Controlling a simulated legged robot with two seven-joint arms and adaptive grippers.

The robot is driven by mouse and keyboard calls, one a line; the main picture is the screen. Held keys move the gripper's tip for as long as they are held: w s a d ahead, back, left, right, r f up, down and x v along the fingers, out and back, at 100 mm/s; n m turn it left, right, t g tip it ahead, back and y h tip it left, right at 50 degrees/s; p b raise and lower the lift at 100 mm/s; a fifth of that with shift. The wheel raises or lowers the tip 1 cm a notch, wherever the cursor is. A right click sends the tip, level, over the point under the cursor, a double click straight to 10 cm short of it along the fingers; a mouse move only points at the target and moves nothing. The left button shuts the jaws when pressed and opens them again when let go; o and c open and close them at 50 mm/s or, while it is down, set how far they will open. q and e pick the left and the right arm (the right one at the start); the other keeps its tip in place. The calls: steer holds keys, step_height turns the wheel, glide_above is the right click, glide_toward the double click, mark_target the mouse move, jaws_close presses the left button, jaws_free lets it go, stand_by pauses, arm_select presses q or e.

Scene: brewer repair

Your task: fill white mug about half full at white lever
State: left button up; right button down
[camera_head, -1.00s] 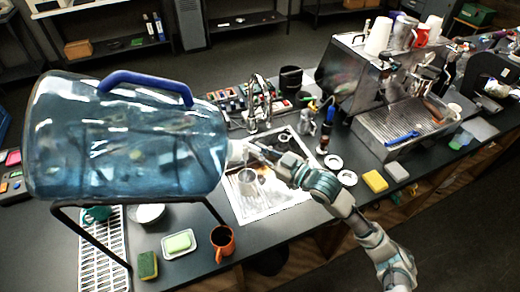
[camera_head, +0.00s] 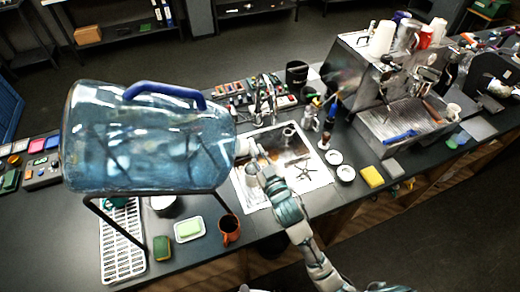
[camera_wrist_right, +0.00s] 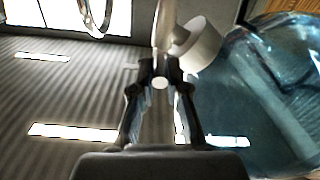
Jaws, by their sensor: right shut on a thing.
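The large blue water jug (camera_head: 150,140) lies on its side on a dark stand, its spout end facing right. A white fitting (camera_head: 243,146) at this end shows as a white cylinder (camera_wrist_right: 197,45) in the wrist view. My right gripper (camera_head: 255,160) is at this fitting, above the sink. In the wrist view, the right gripper (camera_wrist_right: 160,76) has its fingertips closed around the end of a thin pale lever (camera_wrist_right: 166,25). I cannot pick out the white mug for certain. My left gripper is not in view.
The metal sink (camera_head: 268,190) lies below the gripper. An orange mug (camera_head: 229,230), a soap dish (camera_head: 189,229) and a green sponge (camera_head: 161,247) stand in front of the jug. A white drip rack (camera_head: 123,250) is beneath it. The espresso machine (camera_head: 400,105) stands right.

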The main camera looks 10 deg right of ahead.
steer(key=shift+a, duration=0.15)
stand_by(0.3)
steer(key=c, duration=1.2)
jaws_free()
steer(key=shift+s, duration=0.1)
steer(key=shift+s, duration=0.1)
steer(key=v, duration=0.7)
steer(key=shift+s, duration=0.15)
steer(key=shift+a, duration=0.1)
